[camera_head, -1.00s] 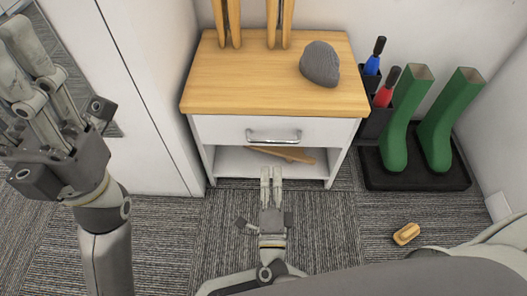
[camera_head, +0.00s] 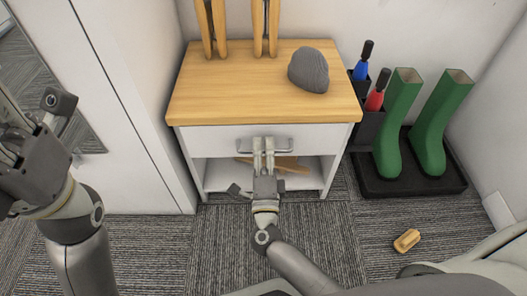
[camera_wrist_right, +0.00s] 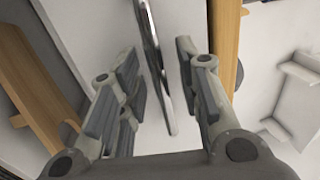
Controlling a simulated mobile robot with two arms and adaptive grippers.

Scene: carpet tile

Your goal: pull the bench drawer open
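The wooden-topped bench (camera_head: 230,95) stands against the wall. Its white drawer front (camera_head: 215,140) looks closed. A metal bar handle (camera_head: 285,150) runs across the front. My right gripper (camera_head: 263,145) is at the handle. In the right wrist view the handle (camera_wrist_right: 156,60) lies between the fingers of my right gripper (camera_wrist_right: 160,75). The fingers are apart, with gaps on both sides of the bar. My left gripper (camera_head: 25,125) is at the left edge, partly cut off and away from the bench; its finger opening is unclear.
A grey cap-like item (camera_head: 308,70) is on the bench top. A wooden item (camera_head: 290,164) lies on the open shelf under the drawer. Green boots (camera_head: 435,125) stand on a black tray (camera_head: 380,185) at right. A wooden brush-like block (camera_head: 406,240) lies on the carpet.

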